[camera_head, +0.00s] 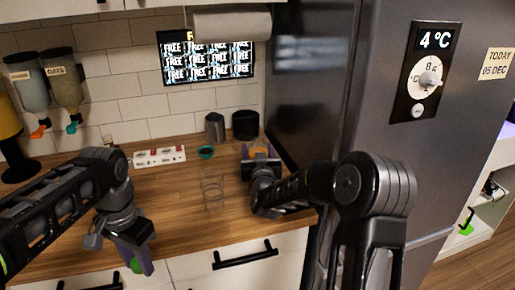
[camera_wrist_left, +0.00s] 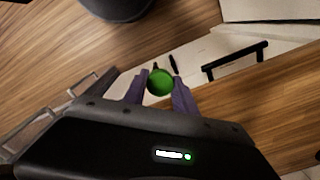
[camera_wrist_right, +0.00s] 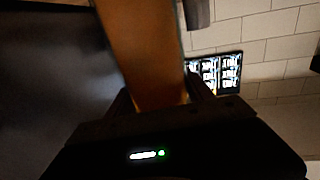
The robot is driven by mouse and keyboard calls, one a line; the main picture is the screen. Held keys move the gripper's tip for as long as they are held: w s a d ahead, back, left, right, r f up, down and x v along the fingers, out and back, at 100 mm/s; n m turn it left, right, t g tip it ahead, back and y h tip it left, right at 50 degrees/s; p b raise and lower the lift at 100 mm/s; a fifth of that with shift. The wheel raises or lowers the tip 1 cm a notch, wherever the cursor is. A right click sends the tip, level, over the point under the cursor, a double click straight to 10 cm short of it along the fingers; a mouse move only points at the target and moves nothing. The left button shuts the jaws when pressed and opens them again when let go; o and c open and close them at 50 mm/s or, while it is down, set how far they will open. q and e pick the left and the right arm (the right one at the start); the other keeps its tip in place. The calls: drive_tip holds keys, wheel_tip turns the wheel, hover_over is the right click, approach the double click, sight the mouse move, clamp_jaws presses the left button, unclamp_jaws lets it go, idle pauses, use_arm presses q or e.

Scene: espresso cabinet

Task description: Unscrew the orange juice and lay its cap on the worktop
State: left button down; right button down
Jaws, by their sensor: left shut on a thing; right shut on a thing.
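My left gripper (camera_head: 142,256) is shut on a round green cap (camera_wrist_left: 159,82), held between its purple fingertips near the worktop's front edge; the cap also shows in the head view (camera_head: 136,265). My right gripper (camera_head: 262,158) is at the back of the worktop (camera_head: 180,222), beside the fridge. It is shut on the orange juice (camera_wrist_right: 143,45), which fills the upper middle of the right wrist view as an orange-brown body. The bottle's mouth is hidden, and the bottle is mostly covered by my gripper in the head view.
A clear glass (camera_head: 212,190) stands mid-worktop between my arms. The fridge (camera_head: 390,150) bounds the right side. The worktop's front middle is clear.

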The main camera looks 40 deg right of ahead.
use_arm(q)
drive_tip(key=shift+f, duration=0.2)
use_arm(e)
drive_tip(key=shift+c, duration=2)
unclamp_jaws()
drive_tip(key=shift+f, duration=0.1)
use_arm(q)
drive_tip(key=shift+r, duration=0.25)
wheel_tip(320, 180, down, 3)
drive_tip(key=b, duration=0.2)
drive_tip(key=shift+r+b, duration=0.15)
drive_tip(key=shift+b, duration=0.15)
use_arm(e)
drive_tip(key=v, duration=1.2)
